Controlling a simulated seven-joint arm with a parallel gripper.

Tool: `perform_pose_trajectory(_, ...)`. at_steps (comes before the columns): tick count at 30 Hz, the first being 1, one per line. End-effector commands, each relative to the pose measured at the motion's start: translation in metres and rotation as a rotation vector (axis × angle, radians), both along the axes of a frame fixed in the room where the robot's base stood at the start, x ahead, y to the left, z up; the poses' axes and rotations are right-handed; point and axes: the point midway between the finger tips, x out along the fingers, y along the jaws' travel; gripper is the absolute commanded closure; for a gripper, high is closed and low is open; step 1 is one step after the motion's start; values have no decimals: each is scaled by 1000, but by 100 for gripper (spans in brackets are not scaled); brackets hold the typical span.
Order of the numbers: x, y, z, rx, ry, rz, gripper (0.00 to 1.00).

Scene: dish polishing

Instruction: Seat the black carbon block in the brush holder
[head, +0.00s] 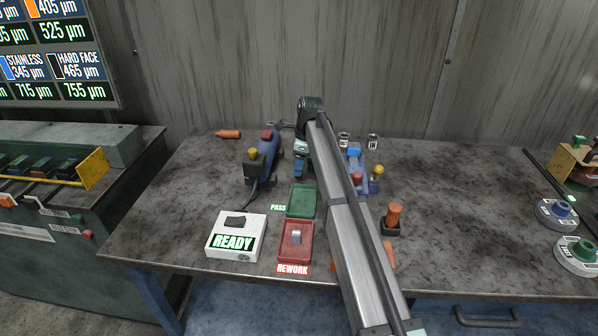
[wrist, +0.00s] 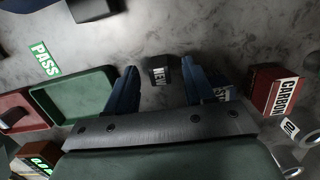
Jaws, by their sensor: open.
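A small black block with a white NEW label (wrist: 160,77) shows in the wrist view, between the two blue fingers of my gripper (wrist: 158,70). It seems to be the carbon block, with gaps to both fingers. My gripper is open. In the head view, a blue finger of my gripper (head: 299,169) shows left of my arm; the block is not visible there. I cannot identify the brush holder for certain. A blue tool with red and yellow knobs (head: 262,148) stands left of my gripper. Another blue tool (head: 354,152) is partly hidden behind my arm.
The green PASS tray (head: 303,200) and red REWORK tray (head: 296,255) lie left of my arm. A white READY box (head: 256,222) sits further left. A red CARBON box (wrist: 268,90) stands right of my fingers.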

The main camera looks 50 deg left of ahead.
Motion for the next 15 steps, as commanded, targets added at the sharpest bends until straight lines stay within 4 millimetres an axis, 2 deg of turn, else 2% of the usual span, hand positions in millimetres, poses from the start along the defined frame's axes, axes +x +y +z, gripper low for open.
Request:
perform_pose_trajectory(4,0,0,0,0,0,0,47)
perform_pose_trajectory(15,0,0,1,0,0,0,82)
